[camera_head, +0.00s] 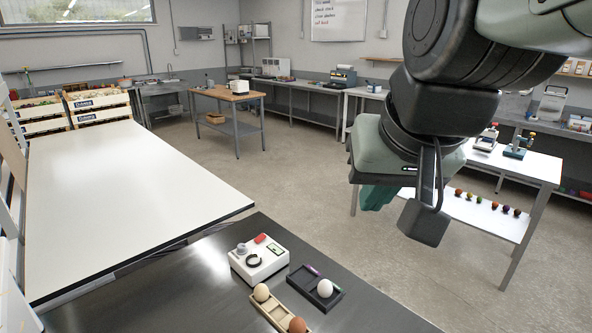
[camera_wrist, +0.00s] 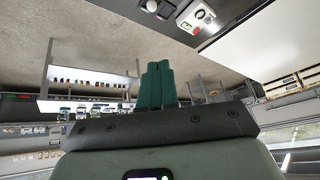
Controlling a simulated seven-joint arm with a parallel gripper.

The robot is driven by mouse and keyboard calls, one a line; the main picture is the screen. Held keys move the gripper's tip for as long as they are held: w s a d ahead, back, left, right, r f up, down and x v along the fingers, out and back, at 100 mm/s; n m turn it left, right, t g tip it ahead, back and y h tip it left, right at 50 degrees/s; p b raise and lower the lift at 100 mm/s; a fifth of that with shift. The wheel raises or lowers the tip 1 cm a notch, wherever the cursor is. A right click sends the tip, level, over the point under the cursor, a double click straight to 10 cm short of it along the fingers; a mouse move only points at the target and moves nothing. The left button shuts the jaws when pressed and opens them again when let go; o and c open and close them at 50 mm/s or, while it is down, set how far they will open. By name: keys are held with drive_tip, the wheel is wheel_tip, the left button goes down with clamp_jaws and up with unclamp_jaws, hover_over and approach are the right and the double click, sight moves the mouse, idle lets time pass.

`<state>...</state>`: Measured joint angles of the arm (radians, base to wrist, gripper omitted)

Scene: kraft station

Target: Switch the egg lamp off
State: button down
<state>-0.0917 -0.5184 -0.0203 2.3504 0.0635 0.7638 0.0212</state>
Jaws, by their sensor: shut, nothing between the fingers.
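The egg lamp (camera_head: 259,261) appears to be the white box on the dark metal counter. Its top has a grey knob, a red part, a black ring and a small green-framed panel. I cannot tell whether it is lit. It also shows near the top of the wrist view (camera_wrist: 196,18). My gripper (camera_head: 374,197) hangs in the air to the right of the box and well apart from it, partly hidden behind my wrist. In the wrist view its teal fingers (camera_wrist: 156,84) are together with nothing between them.
A dark tray (camera_head: 306,277) holds a white egg (camera_head: 325,288). A wooden tray (camera_head: 272,312) beside it holds a cream egg (camera_head: 261,293) and a brown egg (camera_head: 297,325). The white table (camera_head: 120,200) at left is bare. The counter right of the trays is clear.

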drive_tip(key=w+a+m+y, duration=0.1)
drive_tip(key=w+a, duration=0.2)
drive_tip(key=w, duration=0.4)
drive_tip(key=w+a, duration=0.2)
drive_tip(key=w, duration=0.6)
drive_tip(key=m+t, duration=0.3)
drive_tip(key=t, duration=0.1)
hover_over(263, 238)
drive_tip(key=s+a, duration=0.1)
wheel_tip(263, 238, down, 29)
drive_tip(key=shift+s+a+f, duration=0.15)
drive_tip(key=shift+s+a, duration=0.05)
drive_tip(key=shift+a, duration=0.05)
drive_tip(key=shift+w+d+f, duration=0.2)
drive_tip(key=shift+d+f, duration=0.05)
drive_tip(key=shift+f, duration=1.2)
drive_tip(key=shift+w+d+f, duration=0.2)
drive_tip(key=shift+w+f, duration=0.05)
drive_tip(key=shift+f, duration=1.15)
drive_tip(key=shift+w+d+f, duration=0.2)
drive_tip(key=shift+d+f, duration=0.05)
drive_tip(key=shift+f, duration=1.2)
drive_tip(key=shift+f, duration=0.15)
drive_tip(key=shift+f, duration=0.25)
